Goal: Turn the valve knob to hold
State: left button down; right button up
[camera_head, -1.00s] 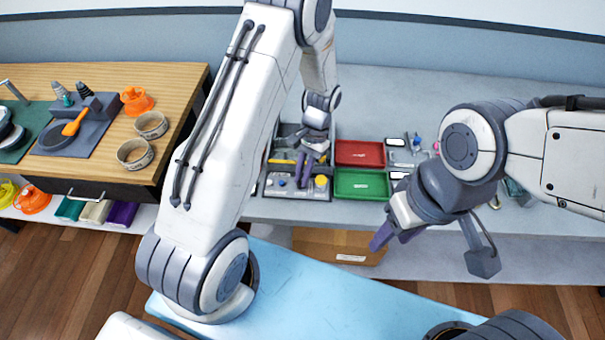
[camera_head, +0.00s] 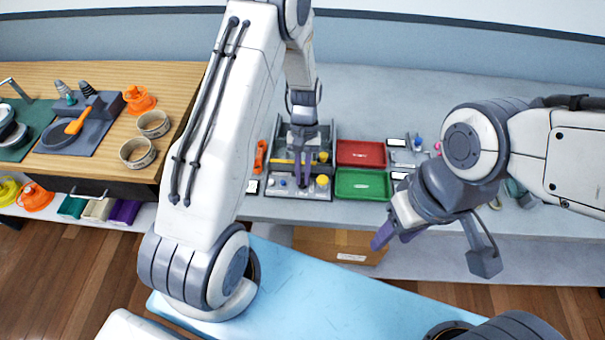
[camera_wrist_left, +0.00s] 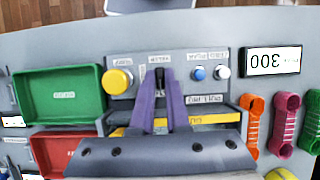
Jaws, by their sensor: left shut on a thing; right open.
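The control panel (camera_head: 285,192) lies on the grey bench. In the left wrist view the panel (camera_wrist_left: 130,60) carries a yellow button (camera_wrist_left: 117,80), a blue knob (camera_wrist_left: 199,73) and a white knob (camera_wrist_left: 222,72), with small labels. My left gripper (camera_head: 303,182) points down onto the panel. In the left wrist view its purple fingers (camera_wrist_left: 159,78) are shut on a small dark part between the yellow button and the blue knob. The fingers hide most of that part, so I cannot tell whether it is the valve knob. My right gripper (camera_head: 385,238) is open and empty, away from the panel.
A green tray (camera_head: 361,197) and a red tray (camera_head: 361,142) lie right of the panel. A brown box (camera_head: 325,243) is below.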

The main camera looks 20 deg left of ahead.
pick_arm(q)
jog(key=c, duration=0.9)
grip_release()
jog(key=shift+r, duration=0.1)
jog(key=b+v, duration=0.2)
jog(key=v, duration=0.8)
jog(key=shift+r, duration=0.2)
